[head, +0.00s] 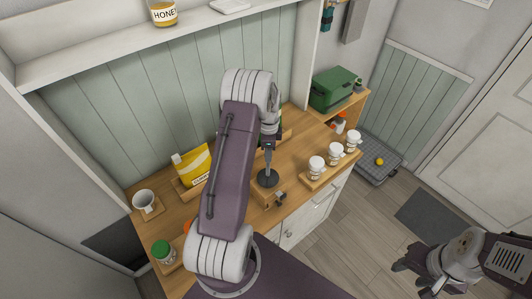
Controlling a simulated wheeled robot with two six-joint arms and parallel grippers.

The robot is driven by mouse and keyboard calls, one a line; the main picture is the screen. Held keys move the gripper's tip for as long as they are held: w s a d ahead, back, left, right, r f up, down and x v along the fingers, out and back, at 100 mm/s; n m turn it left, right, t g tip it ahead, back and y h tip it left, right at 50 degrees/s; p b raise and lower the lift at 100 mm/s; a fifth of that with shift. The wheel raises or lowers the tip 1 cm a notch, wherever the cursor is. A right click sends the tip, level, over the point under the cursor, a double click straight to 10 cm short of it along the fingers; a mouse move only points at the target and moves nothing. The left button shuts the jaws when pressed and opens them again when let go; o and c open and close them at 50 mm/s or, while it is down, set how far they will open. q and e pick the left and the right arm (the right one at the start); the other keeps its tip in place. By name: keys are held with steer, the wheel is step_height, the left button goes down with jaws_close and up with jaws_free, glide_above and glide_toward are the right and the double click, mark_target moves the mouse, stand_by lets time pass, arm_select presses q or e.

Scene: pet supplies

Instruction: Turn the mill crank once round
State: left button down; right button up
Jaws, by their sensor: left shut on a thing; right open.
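The mill (267,179) stands on the wooden counter right of my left arm, with a dark round top and a wooden body partly hidden by the arm. A small dark part (281,199) sticks out low at its front. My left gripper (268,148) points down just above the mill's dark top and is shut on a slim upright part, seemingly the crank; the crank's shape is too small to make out. My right gripper (416,278) is open and empty at the lower right, over the floor and away from the counter.
Several white jars (334,155) stand in a wooden rack at the counter's right. A yellow bag (191,166), a white mug (145,200) and a green-lidded jar (162,252) stand at left. A green box (334,88) is behind right.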

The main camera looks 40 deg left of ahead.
arm_select(q)
steer(key=d+m+b, duration=0.1)
steer(key=d+m, duration=0.5)
steer(key=m, duration=0.5)
steer(key=shift+w+m+b, duration=0.15)
steer(key=shift+m+b, duration=0.2)
steer(key=shift+m, duration=0.05)
steer(key=shift+d, duration=0.15)
steer(key=c, duration=1.1)
jaws_free()
steer(key=shift+c, duration=0.2)
steer(key=shift+r, duration=0.1)
